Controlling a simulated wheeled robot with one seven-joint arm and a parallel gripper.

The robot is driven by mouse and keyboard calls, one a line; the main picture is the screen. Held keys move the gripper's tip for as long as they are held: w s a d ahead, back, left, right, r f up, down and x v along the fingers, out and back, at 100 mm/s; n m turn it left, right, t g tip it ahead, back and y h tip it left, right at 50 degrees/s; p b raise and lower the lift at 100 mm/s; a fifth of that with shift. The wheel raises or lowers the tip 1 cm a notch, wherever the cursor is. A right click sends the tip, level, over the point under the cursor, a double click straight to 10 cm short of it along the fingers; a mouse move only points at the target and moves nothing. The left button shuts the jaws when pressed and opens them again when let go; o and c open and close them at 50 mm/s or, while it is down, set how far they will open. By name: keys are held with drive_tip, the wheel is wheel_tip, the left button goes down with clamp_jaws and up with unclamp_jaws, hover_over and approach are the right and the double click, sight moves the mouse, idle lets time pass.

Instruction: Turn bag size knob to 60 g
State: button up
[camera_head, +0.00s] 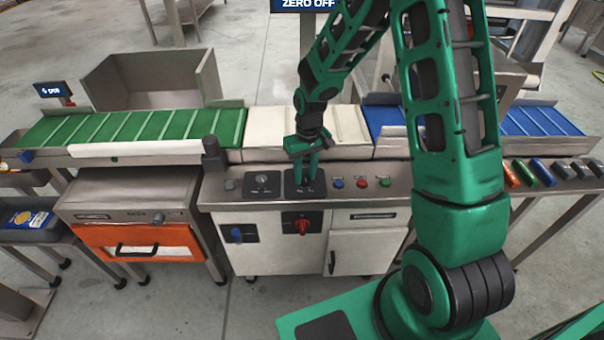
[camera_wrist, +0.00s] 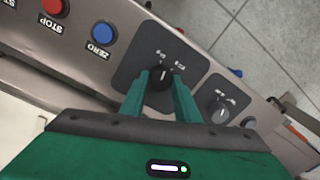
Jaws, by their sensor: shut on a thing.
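A dark knob (camera_wrist: 158,79) sits on a dark square plate (camera_wrist: 133,64) with small white markings, on the top of the control panel. My gripper (camera_wrist: 160,82) is shut on this knob, one green finger on each side. In the head view my gripper (camera_head: 307,183) comes down from above onto the right-hand plate (camera_head: 292,190), and its fingers hide the knob. The markings are too small to read, so I cannot tell the setting. A second dark knob (camera_wrist: 219,111) on its own plate is free beside it; it also shows in the head view (camera_head: 262,180).
Blue (camera_head: 338,183), red (camera_head: 361,182) and green (camera_head: 385,183) buttons stand right of the plates. A red rotary switch (camera_head: 301,225) and a blue one (camera_head: 237,234) are on the cabinet front. A dark post (camera_head: 212,153) rises at the panel's left end.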

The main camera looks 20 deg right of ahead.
sight(306, 175)
drive_tip(key=shift+w+a+r+n, duration=0.1)
drive_tip(key=shift+w+n, duration=0.1)
drive_tip(key=shift+n, duration=1.4)
drive_tip(key=o, duration=1)
drive_tip(key=shift+o, duration=0.2)
drive_tip(key=shift+s, duration=0.1)
wheel_tip(306, 175, up, 11)
drive_tip(key=shift+w+d+f, duration=0.2)
drive_tip(key=shift+d, duration=0.15)
